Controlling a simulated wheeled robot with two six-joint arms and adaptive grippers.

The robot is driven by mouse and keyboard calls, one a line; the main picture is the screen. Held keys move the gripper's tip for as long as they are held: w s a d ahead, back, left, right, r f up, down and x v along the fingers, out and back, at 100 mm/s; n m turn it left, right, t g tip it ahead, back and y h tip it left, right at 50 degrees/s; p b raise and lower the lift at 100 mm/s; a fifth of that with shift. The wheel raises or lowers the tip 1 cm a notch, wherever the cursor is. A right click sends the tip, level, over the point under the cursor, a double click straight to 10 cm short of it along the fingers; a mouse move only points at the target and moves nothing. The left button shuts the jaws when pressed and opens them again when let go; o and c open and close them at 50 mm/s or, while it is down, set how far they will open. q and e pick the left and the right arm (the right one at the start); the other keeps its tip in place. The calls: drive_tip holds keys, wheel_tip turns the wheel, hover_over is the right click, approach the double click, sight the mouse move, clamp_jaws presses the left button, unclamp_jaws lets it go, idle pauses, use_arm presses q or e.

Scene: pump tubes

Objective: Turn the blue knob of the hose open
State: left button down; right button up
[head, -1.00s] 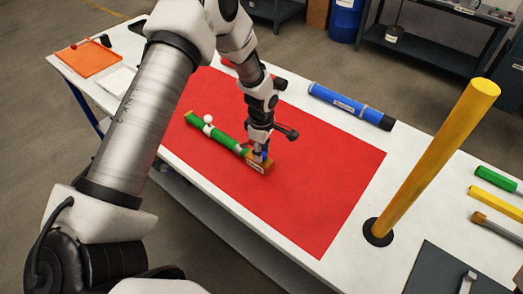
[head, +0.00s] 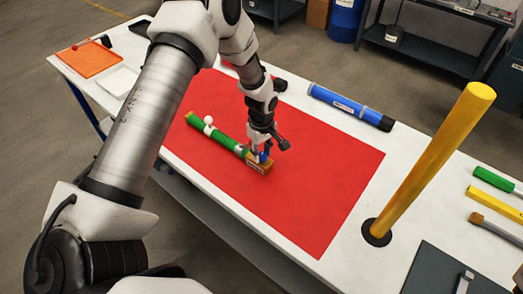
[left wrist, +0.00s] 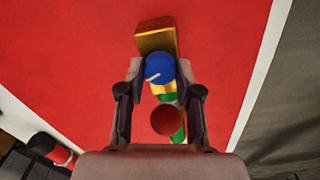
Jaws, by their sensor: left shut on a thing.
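The green hose (head: 225,140) lies on the red mat, with a brown-yellow block (head: 259,167) at its near end. My left gripper (head: 261,156) points down over that end. In the left wrist view, the blue knob (left wrist: 159,69) sits between the fingertips of my left gripper (left wrist: 159,64), which is shut on it. The knob has a small white mark on top. In the head view the fingers partly hide the knob. My right gripper is not in view.
A yellow post (head: 430,165) stands upright to the right of the red mat (head: 320,190). A blue tube (head: 350,106) lies behind the mat. An orange tray (head: 84,62) is at the far left. A red round thing (left wrist: 165,119) shows below the knob in the left wrist view.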

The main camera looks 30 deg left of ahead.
sight(262, 154)
use_arm(q)
drive_tip(key=shift+s+f+m, duration=0.15)
drive_tip(key=shift+m, duration=0.35)
drive_tip(key=c, duration=0.9)
unclamp_jaws()
drive_tip(key=shift+o, duration=0.7)
wheel_tip(262, 154, up, 12)
drive_tip(key=shift+w, duration=0.2)
